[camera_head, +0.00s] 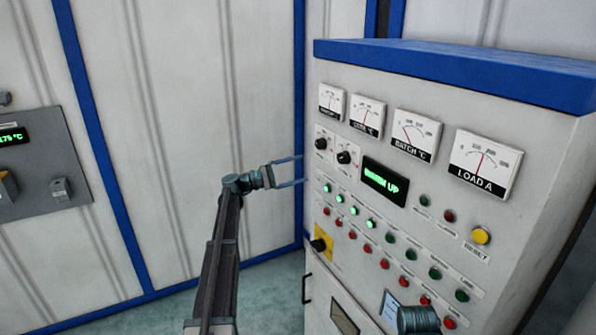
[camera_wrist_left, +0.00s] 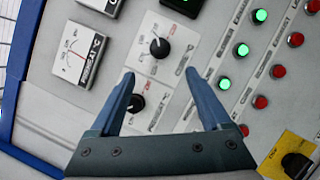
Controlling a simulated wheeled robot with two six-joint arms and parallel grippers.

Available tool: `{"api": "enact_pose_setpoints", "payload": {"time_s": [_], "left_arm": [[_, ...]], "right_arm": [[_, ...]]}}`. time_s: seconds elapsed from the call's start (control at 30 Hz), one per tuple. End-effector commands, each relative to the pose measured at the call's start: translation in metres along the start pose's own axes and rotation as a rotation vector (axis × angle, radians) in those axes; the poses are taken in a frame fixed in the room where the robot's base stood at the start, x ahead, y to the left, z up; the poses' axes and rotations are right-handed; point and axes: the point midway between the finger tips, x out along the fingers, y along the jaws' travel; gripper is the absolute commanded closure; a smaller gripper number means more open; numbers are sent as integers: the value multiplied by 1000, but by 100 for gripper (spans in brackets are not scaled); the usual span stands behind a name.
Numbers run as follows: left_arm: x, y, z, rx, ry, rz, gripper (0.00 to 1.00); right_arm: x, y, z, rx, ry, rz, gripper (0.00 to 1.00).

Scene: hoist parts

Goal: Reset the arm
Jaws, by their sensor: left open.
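My left gripper (camera_head: 289,171) is open and empty, at the left edge of the control cabinet (camera_head: 440,85). In the left wrist view its two blue fingers (camera_wrist_left: 165,82) are spread in front of the panel, with black rotary knobs (camera_wrist_left: 159,48) beyond them. One finger partly covers the lower knob (camera_wrist_left: 137,103). I cannot tell whether the fingertips touch the panel. My left arm (camera_head: 222,255) rises from the bottom of the head view.
The cabinet carries gauges (camera_head: 484,164), a green display reading "WARM UP" (camera_head: 385,181), lit green lamps, red buttons and a yellow reset button (camera_head: 480,236). A grey wall panel (camera_head: 42,165) is at the left. Free room lies between it and the cabinet.

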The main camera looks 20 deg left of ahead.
Motion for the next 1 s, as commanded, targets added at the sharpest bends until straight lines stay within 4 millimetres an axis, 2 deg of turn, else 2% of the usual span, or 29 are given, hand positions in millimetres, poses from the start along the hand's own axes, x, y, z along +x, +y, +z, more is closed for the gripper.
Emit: {"api": "enact_pose_setpoints", "payload": {"time_s": [0.3, 0.37, 0.43, 0.47, 0.57, 0.73, 0.87, 1.0], "left_arm": [[2, -3, 1, 1, 0, -5, 19], [8, -12, 4, 4, -2, -24, 19], [22, -34, 12, 14, -3, -71, 19], [31, -48, 16, 20, -5, -101, 19], [62, -106, 36, 50, -11, -232, 19], [105, -217, 79, 130, -34, -500, 19], [121, -304, 117, 212, -68, -720, 19], [118, -398, 162, 328, -119, -980, 19]], "right_arm": [[1, 0, 0, 0, 0, 0, 50], [3, 0, 0, 0, 0, 0, 50], [7, -1, 0, 0, 0, 0, 50], [9, -1, 0, -1, 0, 0, 50], [18, -2, -1, -1, 0, 0, 50], [35, -3, -2, -3, 0, 1, 50], [48, -4, -3, -5, 0, 1, 50], [65, -6, -4, -6, 0, 1, 50]]}}
